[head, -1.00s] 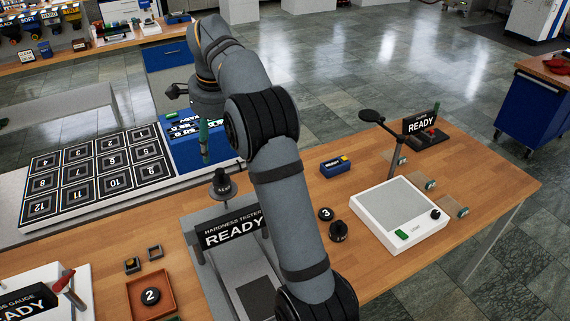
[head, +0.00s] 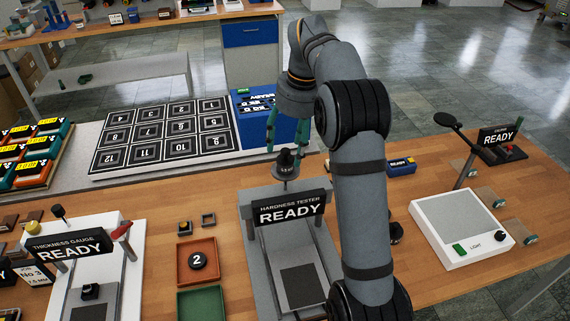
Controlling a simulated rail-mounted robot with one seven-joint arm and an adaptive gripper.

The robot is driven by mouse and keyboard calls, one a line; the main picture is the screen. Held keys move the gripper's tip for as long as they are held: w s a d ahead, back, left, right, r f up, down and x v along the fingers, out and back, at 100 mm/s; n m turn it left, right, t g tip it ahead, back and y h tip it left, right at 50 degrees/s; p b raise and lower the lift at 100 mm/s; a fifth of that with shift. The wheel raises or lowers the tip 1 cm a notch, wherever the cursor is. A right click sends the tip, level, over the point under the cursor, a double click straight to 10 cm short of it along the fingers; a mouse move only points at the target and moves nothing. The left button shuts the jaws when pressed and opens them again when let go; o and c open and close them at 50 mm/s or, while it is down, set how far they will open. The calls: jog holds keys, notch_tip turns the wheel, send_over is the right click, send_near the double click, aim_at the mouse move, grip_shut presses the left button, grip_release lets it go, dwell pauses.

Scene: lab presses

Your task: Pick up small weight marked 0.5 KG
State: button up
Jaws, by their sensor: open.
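A small black knobbed weight (head: 287,168) stands upright on top of the hardness tester (head: 256,207), behind its READY sign. A small pale mark shows on it, but I cannot read 0.5 KG. My gripper (head: 287,145) points down with its teal fingers apart, one to the left and one to the right near the weight's top. It is open and empty. I cannot tell whether the fingers touch the weight. Another small dark object (head: 395,232) is partly hidden behind my arm at the right.
A blue box (head: 245,100) and a numbered tile board (head: 165,137) lie behind. A thickness gauge (head: 131,262) stands left.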

aim_at(287, 150)
jog(key=f, duration=0.2)
jog(key=a+f, duration=0.1)
jog(key=f, duration=0.1)
jog(key=shift+w+f, duration=0.1)
jog(key=shift+f, duration=0.2)
jog(key=shift+c, duration=0.6)
grip_shut()
jog(key=shift+r, duration=0.1)
